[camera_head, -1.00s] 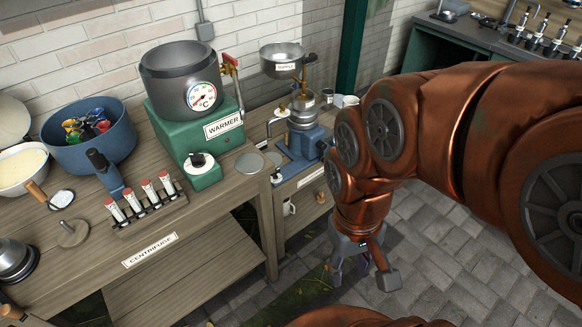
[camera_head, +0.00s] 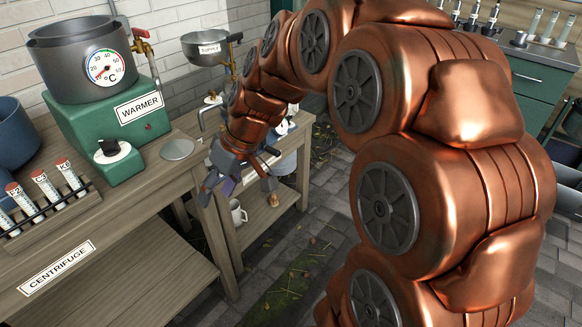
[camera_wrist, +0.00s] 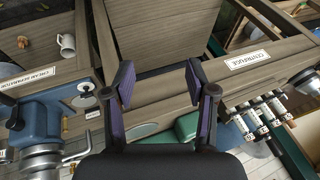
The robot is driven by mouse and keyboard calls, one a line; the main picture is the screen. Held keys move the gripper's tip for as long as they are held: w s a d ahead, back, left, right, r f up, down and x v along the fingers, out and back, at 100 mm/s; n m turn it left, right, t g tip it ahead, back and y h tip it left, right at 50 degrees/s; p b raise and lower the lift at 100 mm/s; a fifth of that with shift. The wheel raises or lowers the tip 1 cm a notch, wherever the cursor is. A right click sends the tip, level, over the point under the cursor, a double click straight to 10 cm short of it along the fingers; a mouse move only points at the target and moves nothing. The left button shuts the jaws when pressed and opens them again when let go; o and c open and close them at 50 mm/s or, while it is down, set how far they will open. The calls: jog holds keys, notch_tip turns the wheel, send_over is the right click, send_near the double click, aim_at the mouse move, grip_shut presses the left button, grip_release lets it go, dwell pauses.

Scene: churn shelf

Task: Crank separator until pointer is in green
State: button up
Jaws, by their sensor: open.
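The separator (camera_wrist: 45,125) is at the left edge in the wrist view, with a blue body and silver round parts. A label reading cream separator (camera_wrist: 28,77) sits on the wood beside it. In the head view my arm hides most of the separator, and the silver supply bowl (camera_head: 206,52) shows above. I cannot make out the pointer, the green zone or the crank clearly. My gripper (camera_head: 238,187) is open and empty by the bench corner in the head view. In the wrist view my gripper (camera_wrist: 160,84) has both fingers apart, to the right of the separator.
The green warmer (camera_head: 75,125) carries a grey pot (camera_head: 80,62) with a dial on the left bench. A tube rack (camera_head: 45,212) stands at the left, near the centrifuge label (camera_head: 57,268). A white mug (camera_head: 237,213) sits on a lower shelf. Paved floor lies right of the benches.

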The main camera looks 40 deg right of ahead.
jog(key=w+d+f+t+b, duration=0.3)
jog(key=w+d+f+b, duration=0.35)
jog(key=w, duration=0.25)
jog(key=t+h+b, duration=0.2)
jog(key=t+b, duration=0.4)
jog(key=b, duration=0.8)
send_near(278, 151)
jog(key=d+x, duration=0.1)
jog(key=x, duration=0.2)
jog(key=shift+a+p+x, duration=0.15)
jog(key=shift+p+x, duration=0.15)
jog(key=shift+x, duration=1.1)
jog(key=shift+a+p+x, duration=0.2)
jog(key=shift+p+x, duration=0.15)
jog(key=shift+x, duration=1.05)
jog(key=shift+a+p+x, duration=0.15)
jog(key=shift+p+x, duration=0.15)
jog(key=shift+x, duration=1.15)
jog(key=shift+s, duration=0.15)
jog(key=shift+w+a+f+b, duration=0.1)
jog(key=shift+w+f+b, duration=0.1)
jog(key=shift+b, duration=0.45)
jog(key=shift+c, duration=0.4)
grip_shut()
